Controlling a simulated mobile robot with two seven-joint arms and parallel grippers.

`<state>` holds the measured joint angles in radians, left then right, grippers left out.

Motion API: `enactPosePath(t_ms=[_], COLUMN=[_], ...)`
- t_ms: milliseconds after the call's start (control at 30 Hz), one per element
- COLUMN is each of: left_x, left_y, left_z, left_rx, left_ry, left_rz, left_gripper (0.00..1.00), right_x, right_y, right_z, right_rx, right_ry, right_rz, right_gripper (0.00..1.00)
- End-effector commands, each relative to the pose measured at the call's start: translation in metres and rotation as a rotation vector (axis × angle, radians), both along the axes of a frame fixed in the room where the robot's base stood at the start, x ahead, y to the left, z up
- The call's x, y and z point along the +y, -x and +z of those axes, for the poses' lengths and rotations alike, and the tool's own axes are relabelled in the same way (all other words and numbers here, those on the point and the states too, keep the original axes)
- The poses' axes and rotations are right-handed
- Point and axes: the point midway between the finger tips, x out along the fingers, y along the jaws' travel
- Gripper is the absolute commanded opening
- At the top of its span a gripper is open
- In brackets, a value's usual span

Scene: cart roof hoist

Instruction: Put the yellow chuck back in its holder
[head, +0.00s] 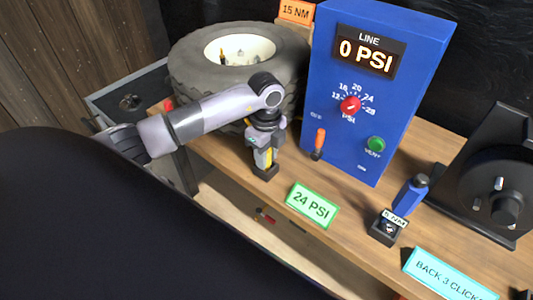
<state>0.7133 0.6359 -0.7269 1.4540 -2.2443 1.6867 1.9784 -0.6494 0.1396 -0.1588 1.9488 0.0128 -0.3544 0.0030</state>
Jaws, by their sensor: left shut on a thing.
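The yellow chuck (265,158) is a small part with yellow showing on it, upright just above or in a small black holder (265,172) on the wooden bench. I cannot tell if it is seated in the holder. My left gripper (265,146) points down from above and is shut on the chuck, hiding its upper part. My right gripper is not in view.
A tire (190,70) lies behind my left arm. The blue box (334,120) reads 0 PSI, with a red knob (350,104) and a green button (376,144). A green 24 PSI card (312,205) and a blue-handled tool (408,196) are to the right.

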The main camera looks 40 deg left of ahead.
Motion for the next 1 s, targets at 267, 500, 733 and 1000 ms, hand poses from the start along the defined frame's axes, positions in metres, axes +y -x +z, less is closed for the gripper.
enactPosePath(t_ms=[267, 500, 733, 1000], left_x=[0.000, 0.000, 0.000, 0.001], left_y=[0.000, 0.000, -0.001, -0.002], left_z=[-0.002, -0.001, 0.008, 0.062], left_rx=[-0.001, -0.001, -0.005, -0.007], left_ry=[0.000, 0.000, 0.000, 0.000], left_rz=[0.000, 0.000, 0.000, 0.000], left_gripper=[0.42, 0.58, 0.58, 0.58], right_x=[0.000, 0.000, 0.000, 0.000], right_y=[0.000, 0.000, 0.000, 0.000], right_z=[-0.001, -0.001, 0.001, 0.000], right_rx=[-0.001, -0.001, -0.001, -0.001], right_ry=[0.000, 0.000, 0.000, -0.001], right_rz=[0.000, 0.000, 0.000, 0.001], right_gripper=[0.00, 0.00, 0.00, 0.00])
